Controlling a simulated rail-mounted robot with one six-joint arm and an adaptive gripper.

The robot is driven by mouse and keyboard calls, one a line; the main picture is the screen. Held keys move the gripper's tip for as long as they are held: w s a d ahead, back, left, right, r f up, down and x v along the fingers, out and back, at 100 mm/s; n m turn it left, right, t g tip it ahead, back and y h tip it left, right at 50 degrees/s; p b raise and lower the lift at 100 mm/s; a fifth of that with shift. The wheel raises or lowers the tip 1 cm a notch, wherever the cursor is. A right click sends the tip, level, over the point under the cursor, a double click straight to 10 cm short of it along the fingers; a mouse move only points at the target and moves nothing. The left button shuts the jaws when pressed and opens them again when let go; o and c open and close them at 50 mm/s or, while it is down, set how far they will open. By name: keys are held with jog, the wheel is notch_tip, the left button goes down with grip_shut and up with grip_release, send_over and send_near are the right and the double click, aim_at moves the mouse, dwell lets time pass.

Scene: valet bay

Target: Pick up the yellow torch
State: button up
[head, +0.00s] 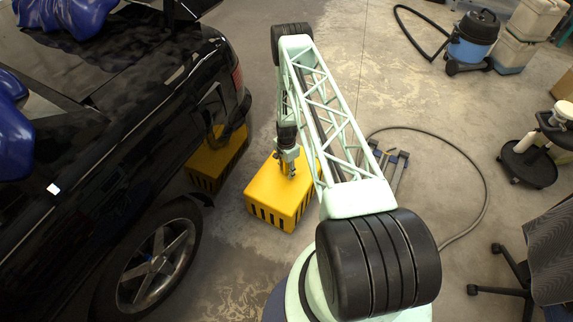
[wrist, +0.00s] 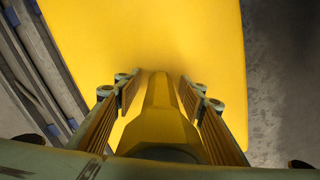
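The yellow torch (wrist: 160,108) shows in the wrist view as a faceted yellow shape between my fingers, against the yellow top of a box. My gripper (wrist: 158,92) is open, with one finger on each side of the torch. A narrow gap shows between the torch and each fingertip; contact lower down is hard to judge. In the head view my gripper (head: 288,174) points down over the yellow box (head: 268,209), and I cannot make out the torch there. The near end of the torch is partly hidden by my gripper's body.
A black car (head: 130,150) stands close on the left, its shiny side mirroring the box. A floor jack or stand (head: 398,165) and a hose (head: 470,165) lie to the right. A blue vacuum (head: 473,40), a wheeled stool (head: 530,160) and an office chair (head: 545,250) stand farther right.

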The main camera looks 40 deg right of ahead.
dwell(0.5)
jog(key=c, duration=1)
jog(key=shift+r, duration=0.2)
jog(key=shift+r+p, duration=0.3)
jog(key=shift+r, duration=0.9)
jog(key=s+a, duration=0.3)
jog(key=s, duration=0.1)
jog(key=s+a+r+p, duration=0.1)
jog(key=s+a, duration=0.2)
jog(key=s, duration=0.1)
jog(key=s+a+r+p, duration=0.1)
jog(key=s+a, duration=0.3)
jog(key=shift+s+r, duration=0.1)
jog(key=shift+s, duration=0.1)
